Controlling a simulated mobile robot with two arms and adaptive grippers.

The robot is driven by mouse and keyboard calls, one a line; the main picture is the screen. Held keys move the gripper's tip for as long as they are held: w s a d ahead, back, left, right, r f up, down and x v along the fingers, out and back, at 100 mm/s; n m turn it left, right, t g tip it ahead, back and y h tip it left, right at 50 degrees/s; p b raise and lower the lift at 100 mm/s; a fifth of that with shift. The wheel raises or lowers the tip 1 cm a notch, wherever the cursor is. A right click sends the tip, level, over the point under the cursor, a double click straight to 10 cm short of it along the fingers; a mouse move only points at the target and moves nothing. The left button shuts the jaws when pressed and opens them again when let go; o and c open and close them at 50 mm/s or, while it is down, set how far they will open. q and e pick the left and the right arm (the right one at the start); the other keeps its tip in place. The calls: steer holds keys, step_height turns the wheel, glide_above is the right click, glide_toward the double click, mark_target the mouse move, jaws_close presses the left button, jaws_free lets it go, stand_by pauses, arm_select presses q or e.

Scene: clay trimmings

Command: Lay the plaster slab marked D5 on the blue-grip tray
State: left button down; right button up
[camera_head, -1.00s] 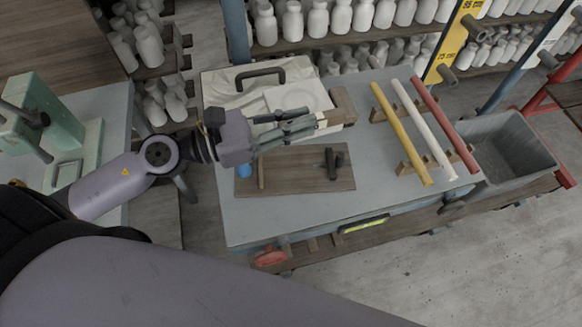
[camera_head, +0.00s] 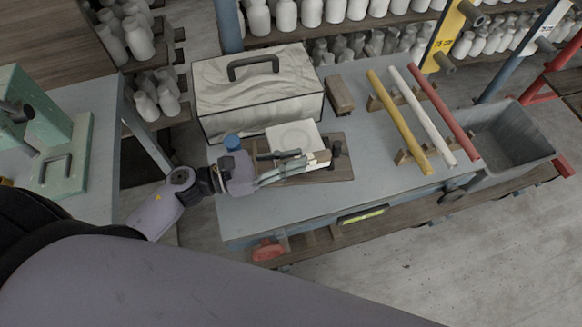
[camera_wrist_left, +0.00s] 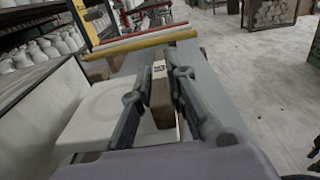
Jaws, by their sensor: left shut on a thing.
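A white plaster slab (camera_head: 291,133) with a faint round mark hangs over the far middle part of a brown board-like tray (camera_head: 343,173). It also shows at the left of the left wrist view (camera_wrist_left: 92,108). My left gripper (camera_head: 316,161) is shut on the slab's brown block edge (camera_wrist_left: 161,100), which carries a small label I cannot read for sure. A blue grip (camera_head: 232,142) shows at the tray's left end, and a dark piece (camera_head: 334,155) stands at its right. My gripper and the slab hide much of the tray. I cannot tell whether they touch.
A pale box (camera_head: 260,97) with a dark handle stands behind the tray. A wooden block (camera_head: 339,95) lies to its right. Yellow, white and red bars (camera_head: 428,118) rest on wooden supports farther right, beside a grey bin (camera_head: 505,140). The table's front right is clear.

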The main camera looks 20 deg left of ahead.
arm_select(q)
step_height(320, 180, down, 3)
steer(key=shift+f, duration=0.2)
steer(key=shift+s+f, duration=0.2)
steer(key=shift+f, duration=0.05)
arm_select(e)
steer(key=shift+a+f, duration=0.1)
steer(key=shift+a, duration=0.25)
arm_select(q)
steer(key=c, duration=1.9)
jaws_free()
steer(key=shift+f, duration=0.1)
steer(key=shift+o, duration=1.2)
steer(key=shift+w, duration=0.2)
steer(key=shift+o, duration=0.5)
arm_select(e)
steer(key=shift+d, duration=0.1)
arm_select(q)
steer(key=shift+r, duration=0.2)
